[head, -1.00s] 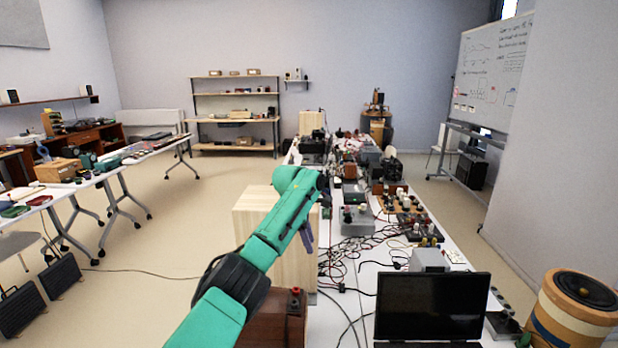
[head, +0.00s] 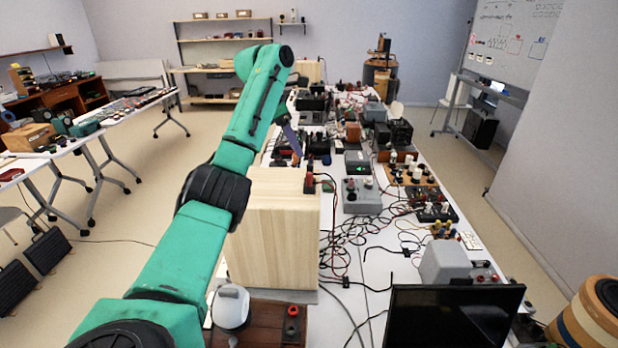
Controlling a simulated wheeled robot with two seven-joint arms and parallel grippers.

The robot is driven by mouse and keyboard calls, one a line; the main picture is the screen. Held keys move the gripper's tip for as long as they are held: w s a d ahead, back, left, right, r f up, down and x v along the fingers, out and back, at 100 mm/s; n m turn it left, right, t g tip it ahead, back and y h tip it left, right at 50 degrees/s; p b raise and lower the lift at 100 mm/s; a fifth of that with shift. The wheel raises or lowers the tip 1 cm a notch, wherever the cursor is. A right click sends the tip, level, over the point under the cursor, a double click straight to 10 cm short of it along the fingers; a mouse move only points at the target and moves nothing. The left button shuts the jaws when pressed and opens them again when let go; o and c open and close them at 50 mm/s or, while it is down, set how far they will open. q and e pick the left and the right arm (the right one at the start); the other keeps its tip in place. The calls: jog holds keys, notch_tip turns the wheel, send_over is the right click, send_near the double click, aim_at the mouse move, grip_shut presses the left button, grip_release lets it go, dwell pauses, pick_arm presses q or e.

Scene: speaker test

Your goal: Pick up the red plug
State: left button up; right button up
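A small dark red plug-like piece (head: 309,181) stands on the top of a pale wooden speaker box (head: 275,245), near its right edge, with a thin cable running off to the right. I take it to be the red plug. My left arm comes in from the lower left and reaches up past the box. The end of my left gripper (head: 293,140) shows as a bluish-purple piece above the back of the box, apart from the plug. Most of it is hidden behind my arm, so its opening is unclear. My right gripper is out of view.
A long white table right of the box carries tangled cables, a grey device (head: 361,195) and several instruments. A black monitor (head: 455,315) stands at the front right. A brown box (head: 262,322) with a dark red-topped piece (head: 292,318) is in front.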

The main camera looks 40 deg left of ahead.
aim_at(309, 172)
pick_arm(q)
jog(key=p+x, duration=0.1)
jog(key=x, duration=0.4)
jog(key=shift+w+a+f, duration=0.1)
jog(key=shift+w+f, duration=0.1)
jog(key=p+x, duration=0.2)
jog(key=shift+w+f+p, duration=0.15)
jog(key=shift+p, duration=0.2)
jog(key=x, duration=0.2)
jog(key=shift+f+p, duration=0.3)
jog(key=shift+d+f, duration=0.1)
jog(key=shift+d, duration=0.1)
jog(key=shift+a, duration=0.1)
grip_shut()
